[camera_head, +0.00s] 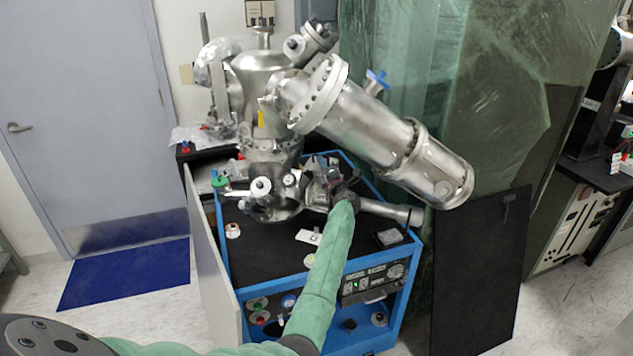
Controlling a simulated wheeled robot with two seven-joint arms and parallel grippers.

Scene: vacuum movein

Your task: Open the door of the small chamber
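The vacuum apparatus is a shiny steel assembly with a large slanted cylinder (370,130) on a blue-framed cart. A smaller steel chamber body (272,205) with round flanges sits low on it, above the cart's black top. My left arm, in a green sleeve, reaches up from the bottom edge. My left gripper (328,184) is at the fittings just right of the small chamber body. Its fingers are small and dark against the metal, so I cannot tell whether they are open or touch anything. The chamber door cannot be made out clearly. My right gripper is not in view.
The blue cart (238,290) holds instruments on its lower shelf. A steel tube (388,210) sticks out right of my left gripper. A black panel (480,275) stands at the right. Open floor lies left, by a blue mat (125,273) and grey door (80,120).

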